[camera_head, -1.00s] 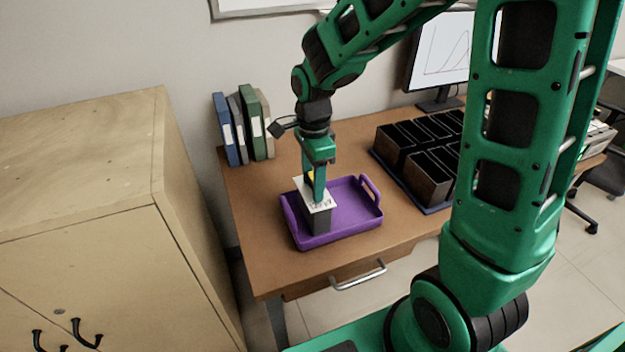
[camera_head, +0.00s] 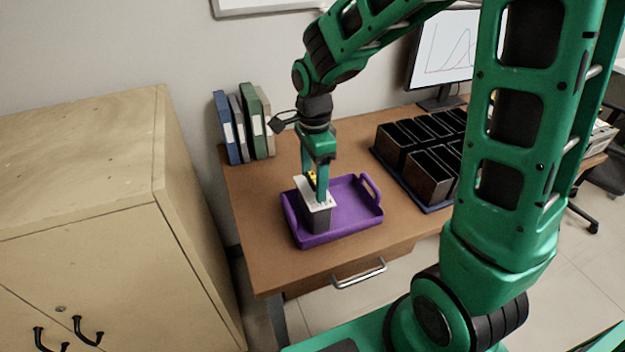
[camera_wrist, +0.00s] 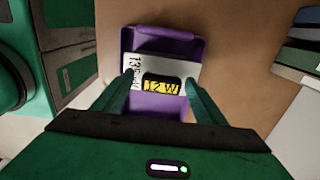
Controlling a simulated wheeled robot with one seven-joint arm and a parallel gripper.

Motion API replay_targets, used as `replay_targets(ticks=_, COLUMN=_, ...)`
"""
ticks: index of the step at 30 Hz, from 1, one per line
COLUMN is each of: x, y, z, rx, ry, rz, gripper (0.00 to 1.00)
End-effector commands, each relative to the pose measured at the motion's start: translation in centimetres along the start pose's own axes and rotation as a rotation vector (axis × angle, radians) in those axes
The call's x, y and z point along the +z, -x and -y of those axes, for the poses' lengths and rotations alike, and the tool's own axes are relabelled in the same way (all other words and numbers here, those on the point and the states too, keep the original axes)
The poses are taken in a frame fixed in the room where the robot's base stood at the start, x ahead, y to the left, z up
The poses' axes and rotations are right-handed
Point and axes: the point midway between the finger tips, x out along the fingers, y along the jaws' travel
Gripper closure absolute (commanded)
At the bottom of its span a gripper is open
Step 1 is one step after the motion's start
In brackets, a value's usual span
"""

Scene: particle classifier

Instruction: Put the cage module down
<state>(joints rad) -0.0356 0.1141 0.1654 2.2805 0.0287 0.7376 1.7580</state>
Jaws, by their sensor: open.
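The cage module (camera_head: 317,215) is a dark box with a white top plate. It stands upright in the left part of the purple tray (camera_head: 352,213) on the desk. In the wrist view, the module's white top (camera_wrist: 183,69) shows black print and a yellow label reading "12 W", with the purple tray (camera_wrist: 143,43) around it. My gripper (camera_head: 317,188) is open, pointing down at the module's top. In the wrist view its two fingers (camera_wrist: 160,85) stand apart, one on each side of the label. Whether the fingers touch the module is hidden.
A rack of dark, open-topped boxes (camera_head: 428,178) stands on the desk (camera_head: 270,262) right of the tray. Binders (camera_head: 243,128) stand at the back left, and a monitor (camera_head: 440,50) behind the rack. A wooden cabinet (camera_head: 85,165) is at the left. Bare desk surrounds the tray.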

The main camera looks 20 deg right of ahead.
Motion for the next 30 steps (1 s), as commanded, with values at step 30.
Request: replay_targets(ticks=30, x=-1.0, y=11.5, z=-0.5, rx=-0.003, ry=0.024, rz=-0.004, gripper=0.35)
